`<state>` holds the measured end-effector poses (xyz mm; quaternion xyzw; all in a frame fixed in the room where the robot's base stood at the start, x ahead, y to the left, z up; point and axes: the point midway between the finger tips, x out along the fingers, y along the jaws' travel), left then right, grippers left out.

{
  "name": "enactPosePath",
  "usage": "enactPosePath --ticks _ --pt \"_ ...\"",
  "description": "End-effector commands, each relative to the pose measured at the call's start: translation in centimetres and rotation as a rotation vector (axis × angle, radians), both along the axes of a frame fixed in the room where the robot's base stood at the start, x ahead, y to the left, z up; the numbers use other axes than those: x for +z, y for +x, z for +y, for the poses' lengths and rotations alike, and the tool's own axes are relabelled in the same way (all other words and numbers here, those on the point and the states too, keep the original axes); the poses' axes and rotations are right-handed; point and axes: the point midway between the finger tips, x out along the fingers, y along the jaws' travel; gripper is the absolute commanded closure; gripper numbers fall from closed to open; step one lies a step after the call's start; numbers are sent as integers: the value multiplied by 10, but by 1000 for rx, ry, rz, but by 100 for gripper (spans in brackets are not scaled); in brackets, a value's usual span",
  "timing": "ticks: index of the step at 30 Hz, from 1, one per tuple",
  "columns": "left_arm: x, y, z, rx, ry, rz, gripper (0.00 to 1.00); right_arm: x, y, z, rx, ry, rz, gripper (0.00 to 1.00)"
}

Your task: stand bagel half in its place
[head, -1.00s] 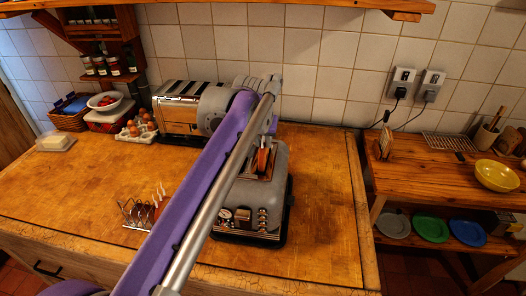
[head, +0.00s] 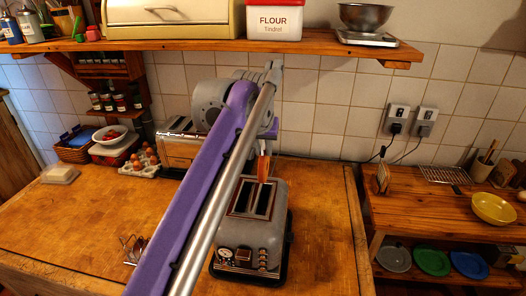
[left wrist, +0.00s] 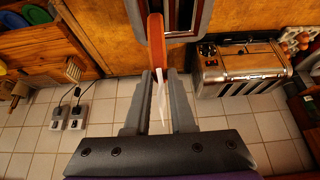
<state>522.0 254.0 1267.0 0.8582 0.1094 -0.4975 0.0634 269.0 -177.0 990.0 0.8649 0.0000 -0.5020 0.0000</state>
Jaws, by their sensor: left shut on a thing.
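My left gripper (head: 265,150) is shut on the bagel half (head: 263,168), which shows nearly edge-on as a narrow brown piece. It hangs upright just above the back of the grey two-slot toaster (head: 263,232). In the left wrist view, the bagel half (left wrist: 156,42) sits between the fingers of the left gripper (left wrist: 158,78), with a brown outside and a pale edge. The toaster (left wrist: 204,18) lies beyond it there. A wire toast rack (head: 132,248) stands left of my arm, partly hidden. My right gripper is out of view.
A chrome bread bin or second toaster (head: 180,148) stands at the back, behind my arm. An egg tray (head: 140,165) is left of it. A wooden shelf (head: 330,47) overhangs the counter. The counter right of the toaster (head: 325,220) is clear.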

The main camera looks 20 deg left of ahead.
Motion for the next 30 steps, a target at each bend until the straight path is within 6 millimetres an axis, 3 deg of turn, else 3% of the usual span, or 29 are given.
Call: enactPosePath --ticks 12,22,30 --pt "38 1 0 0 0 -6 100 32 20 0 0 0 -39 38" --pt "59 0 0 0 0 -1 100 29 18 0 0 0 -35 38" --pt "60 0 0 0 0 -1 100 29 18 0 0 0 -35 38"
